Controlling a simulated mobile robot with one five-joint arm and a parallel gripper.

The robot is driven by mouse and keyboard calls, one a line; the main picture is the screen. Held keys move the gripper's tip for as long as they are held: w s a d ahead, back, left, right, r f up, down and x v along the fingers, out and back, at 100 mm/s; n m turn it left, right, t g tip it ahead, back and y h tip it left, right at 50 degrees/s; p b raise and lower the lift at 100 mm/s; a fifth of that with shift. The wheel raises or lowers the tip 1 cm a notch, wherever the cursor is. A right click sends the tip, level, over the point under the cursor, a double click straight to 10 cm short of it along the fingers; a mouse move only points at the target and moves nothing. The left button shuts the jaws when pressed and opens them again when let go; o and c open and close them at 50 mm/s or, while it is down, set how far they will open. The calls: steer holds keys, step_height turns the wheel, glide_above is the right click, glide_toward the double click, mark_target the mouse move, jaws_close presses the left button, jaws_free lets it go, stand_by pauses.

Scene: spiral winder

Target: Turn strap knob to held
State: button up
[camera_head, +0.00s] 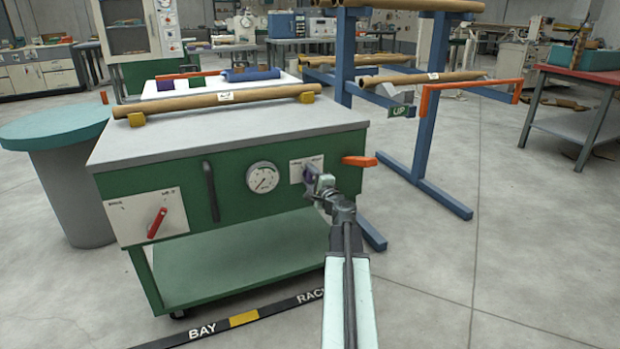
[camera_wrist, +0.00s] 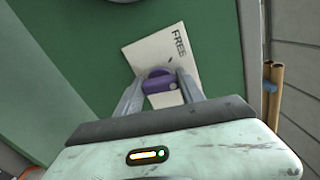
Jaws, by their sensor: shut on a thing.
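The strap knob (camera_wrist: 162,88) is purple and sits on a white label plate (camera_wrist: 150,55) on the green cabinet front. In the head view the plate (camera_head: 299,168) is right of the round gauge, and the knob (camera_head: 309,174) is partly hidden by my gripper. My gripper (camera_head: 318,183) reaches the knob from the front. In the wrist view my gripper (camera_wrist: 163,96) has a finger on each side of the knob and is shut on it. The letters "FREE" or similar show on the plate; the other word is hidden or too small to read.
The green cart (camera_head: 233,205) carries a long brown tube (camera_head: 215,100) on yellow blocks. A red lever (camera_head: 157,223) is at its left front, and an orange handle (camera_head: 359,161) sticks out just right of the knob. A blue rack (camera_head: 424,150) stands behind right. Floor at right is clear.

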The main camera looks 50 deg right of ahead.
steer(key=m, duration=0.5)
steer(key=shift+m, duration=0.4)
stand_by(0.4)
steer(key=o, duration=1.4)
steer(key=shift+c, duration=0.2)
steer(key=v, duration=0.8)
